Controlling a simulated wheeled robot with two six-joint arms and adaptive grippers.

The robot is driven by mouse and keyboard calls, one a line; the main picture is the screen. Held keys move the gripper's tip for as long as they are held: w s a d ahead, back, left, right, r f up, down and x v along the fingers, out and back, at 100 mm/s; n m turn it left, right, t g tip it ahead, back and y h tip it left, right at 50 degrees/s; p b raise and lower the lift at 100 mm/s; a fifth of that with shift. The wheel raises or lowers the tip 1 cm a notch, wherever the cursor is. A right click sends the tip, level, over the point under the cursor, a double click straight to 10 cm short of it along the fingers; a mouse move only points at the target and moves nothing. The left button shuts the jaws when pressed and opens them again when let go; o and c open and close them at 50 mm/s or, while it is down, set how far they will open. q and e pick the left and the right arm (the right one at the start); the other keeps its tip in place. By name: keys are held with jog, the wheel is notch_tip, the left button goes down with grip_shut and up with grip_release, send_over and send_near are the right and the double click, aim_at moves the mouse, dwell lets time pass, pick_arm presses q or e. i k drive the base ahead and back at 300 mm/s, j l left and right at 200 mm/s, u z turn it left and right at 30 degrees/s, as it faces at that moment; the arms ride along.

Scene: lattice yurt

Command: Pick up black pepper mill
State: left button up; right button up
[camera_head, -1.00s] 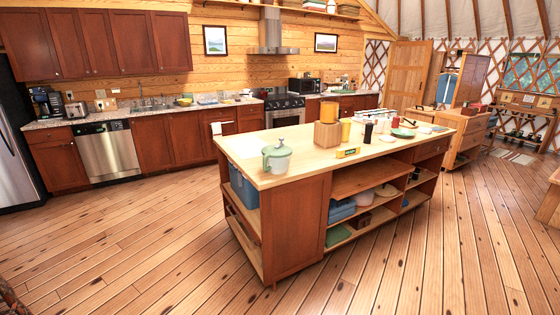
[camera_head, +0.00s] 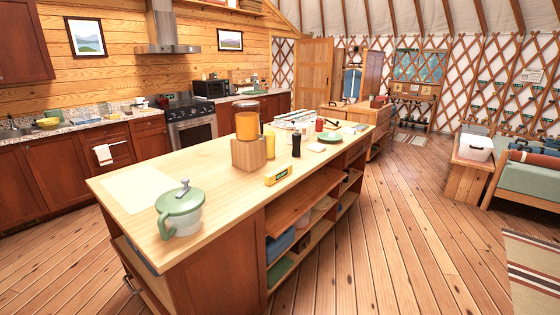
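A slim black mill (camera_head: 296,144), which looks like the black pepper mill, stands upright on the wooden top of the kitchen island (camera_head: 135,190). It is right of a yellow cylinder (camera_head: 269,144) and a wooden block (camera_head: 248,153). Nothing visible touches the mill. Neither of my grippers is in view.
Open shelves (camera_head: 290,212) line the island's right side. The plank floor (camera_head: 420,230) to the right is clear.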

aim_at(296, 139)
jog(key=i+l+z, duration=0.15)
jog(key=i+z, duration=0.35)
jog(key=i, duration=0.15)
jog(key=i+z, duration=0.5)
jog(key=i+u, duration=0.45)
jog(key=i+l+u, duration=0.25)
jog(key=i+u, duration=0.15)
jog(key=i+l+u, duration=0.45)
jog(key=k+j, duration=0.05)
jog(key=j, duration=0.05)
